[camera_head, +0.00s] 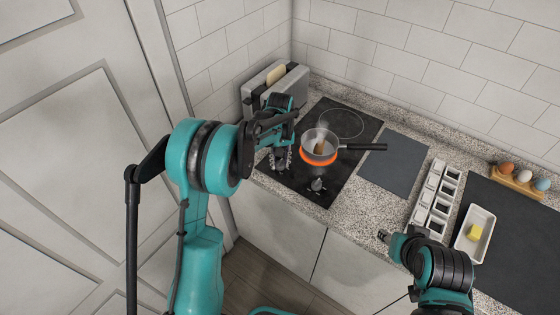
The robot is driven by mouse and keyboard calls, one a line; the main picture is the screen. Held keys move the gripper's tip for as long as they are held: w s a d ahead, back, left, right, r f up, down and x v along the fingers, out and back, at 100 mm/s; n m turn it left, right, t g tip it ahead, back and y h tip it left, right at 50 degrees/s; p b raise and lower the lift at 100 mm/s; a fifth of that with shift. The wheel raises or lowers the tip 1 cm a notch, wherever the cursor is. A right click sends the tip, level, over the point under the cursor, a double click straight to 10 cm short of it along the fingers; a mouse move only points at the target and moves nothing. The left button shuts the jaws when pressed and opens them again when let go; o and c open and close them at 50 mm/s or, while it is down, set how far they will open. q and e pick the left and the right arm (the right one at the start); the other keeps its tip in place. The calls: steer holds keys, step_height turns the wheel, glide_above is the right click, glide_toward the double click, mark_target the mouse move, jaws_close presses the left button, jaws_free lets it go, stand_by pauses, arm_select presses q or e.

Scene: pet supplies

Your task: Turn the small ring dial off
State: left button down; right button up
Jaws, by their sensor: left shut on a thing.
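The black cooktop (338,188) has a small front ring (318,162) glowing orange under a saucepan (320,144). One dial (317,185) stands free near the cooktop's front edge. My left gripper (281,160) points down at the cooktop's left front, left of the pan, and is shut on a dial there. The gripper largely hides this dial, so its setting cannot be read. My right gripper (384,237) is low over the counter's front edge, away from the cooktop. Its fingers are too small to judge.
A toaster (262,88) with bread stands behind the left arm. The pan's handle (364,147) points right over a dark board (394,162). Further right are a white compartment tray (420,219), a dish (464,239) with butter, and an egg holder (540,190).

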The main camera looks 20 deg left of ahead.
mark_target(280, 162)
stand_by(0.4)
arm_select(q)
steer(key=c, duration=1.2)
jaws_free()
steer(key=shift+o, duration=0.2)
step_height(280, 162, up, 12)
steer(key=shift+s, duration=0.1)
steer(key=s+r+m+t+b, duration=0.1)
steer(key=s+r+t, duration=0.1)
steer(key=s+r, duration=0.35)
steer(key=s+f+m+t+b, duration=0.1)
steer(key=s+f+m+t, duration=0.1)
steer(key=s, duration=0.8)
steer(key=s+f+m+t+b, duration=0.1)
steer(key=s+f, duration=0.4)
steer(key=s, duration=0.5)
steer(key=shift+s+a+m+t, duration=0.2)
steer(key=shift+s+m+t, duration=0.25)
steer(key=shift+t, duration=0.65)
